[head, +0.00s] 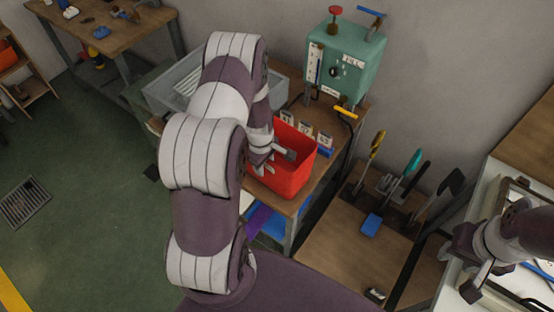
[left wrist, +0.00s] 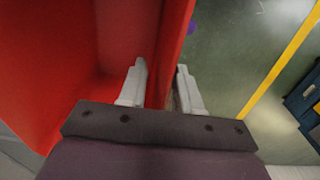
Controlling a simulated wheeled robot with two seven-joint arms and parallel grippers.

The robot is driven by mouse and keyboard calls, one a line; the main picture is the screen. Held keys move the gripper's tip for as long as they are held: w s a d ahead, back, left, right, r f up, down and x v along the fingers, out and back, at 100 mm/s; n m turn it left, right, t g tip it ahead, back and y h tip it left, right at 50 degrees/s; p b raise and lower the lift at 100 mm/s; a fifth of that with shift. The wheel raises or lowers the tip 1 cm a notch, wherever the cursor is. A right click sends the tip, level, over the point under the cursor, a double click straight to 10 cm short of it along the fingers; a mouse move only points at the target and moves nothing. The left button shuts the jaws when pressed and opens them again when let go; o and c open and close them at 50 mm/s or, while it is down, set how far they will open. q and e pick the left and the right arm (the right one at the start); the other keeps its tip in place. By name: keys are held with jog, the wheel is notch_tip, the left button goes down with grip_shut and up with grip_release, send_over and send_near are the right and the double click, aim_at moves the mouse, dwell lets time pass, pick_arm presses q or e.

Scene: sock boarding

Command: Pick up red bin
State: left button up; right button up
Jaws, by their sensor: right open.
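The red bin (head: 283,180) stands upright on a wooden table in the middle of the head view. My left gripper (head: 277,162) is at the bin's near side, with its fingers spread apart. In the left wrist view the bin (left wrist: 50,60) fills the left side. There my left gripper's fingers (left wrist: 160,90) straddle one bin wall, one inside and one outside, with a visible gap between them. My left arm hides part of the bin. My right gripper (head: 468,268) is open and empty at the lower right, far from the bin.
A grey crate (head: 172,90) stands behind my left arm. A green machine (head: 347,62) stands at the back of the table, with small labelled cards (head: 304,130) beside the bin. Several tools and a blue block (head: 371,224) occupy the wooden surface to the right. Green floor (head: 100,190) is open at left.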

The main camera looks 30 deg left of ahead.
pick_arm(q)
jog(key=shift+w+f, duration=0.15)
jog(key=shift+w, duration=0.05)
jog(key=shift+s, duration=0.1)
grip_shut()
dwell(1.1)
